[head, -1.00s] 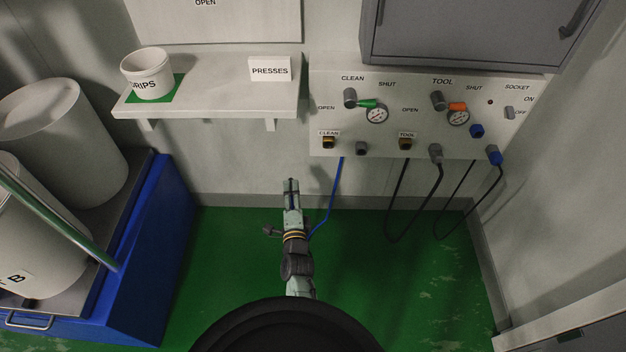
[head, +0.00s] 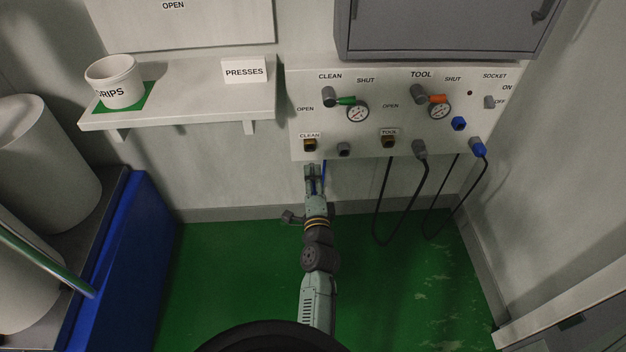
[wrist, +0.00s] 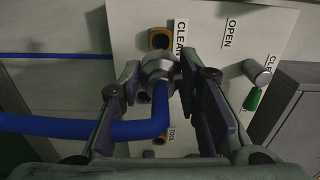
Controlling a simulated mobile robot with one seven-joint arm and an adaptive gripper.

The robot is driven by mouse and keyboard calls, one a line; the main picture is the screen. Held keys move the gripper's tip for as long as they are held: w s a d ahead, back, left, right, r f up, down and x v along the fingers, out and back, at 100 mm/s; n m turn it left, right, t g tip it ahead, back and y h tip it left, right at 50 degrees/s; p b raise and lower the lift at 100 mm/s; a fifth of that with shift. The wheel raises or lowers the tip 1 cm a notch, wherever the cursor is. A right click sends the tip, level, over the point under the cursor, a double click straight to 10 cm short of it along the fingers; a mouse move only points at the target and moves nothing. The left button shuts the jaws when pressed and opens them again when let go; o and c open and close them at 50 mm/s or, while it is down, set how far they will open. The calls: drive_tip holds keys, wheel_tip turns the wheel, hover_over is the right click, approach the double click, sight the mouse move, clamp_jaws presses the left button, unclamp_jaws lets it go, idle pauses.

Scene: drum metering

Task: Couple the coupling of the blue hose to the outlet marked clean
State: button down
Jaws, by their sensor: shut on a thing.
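My gripper (head: 313,170) is shut on the grey metal coupling (wrist: 160,70) of the blue hose (wrist: 138,129). In the head view it is just below the outlet marked CLEAN (head: 310,145), and the coupling is hidden there. A short length of blue hose (head: 324,172) shows beside the fingers. In the wrist view the brass-coloured CLEAN outlet (wrist: 159,38) lies just beyond the coupling, slightly above it in the picture. The coupling looks apart from the outlet, though the exact gap is hard to tell. The hose bends away to the left from the coupling.
The panel (head: 365,112) also carries a grey stub (head: 343,149), the TOOL outlet (head: 388,143), a green-handled valve (head: 345,100), an orange-handled valve (head: 436,99) and black hoses (head: 382,220). A shelf (head: 190,103) juts out at left. The green floor below is open.

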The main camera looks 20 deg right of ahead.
sight(311, 164)
drive_tip(key=shift+x, duration=2.75)
drive_tip(key=shift+x, duration=1.65)
drive_tip(key=c, duration=1.1)
unclamp_jaws()
drive_tip(key=shift+s+f, duration=0.1)
drive_tip(key=v, duration=0.7)
drive_tip(key=shift+s+a, duration=0.1)
drive_tip(key=shift+s, duration=0.1)
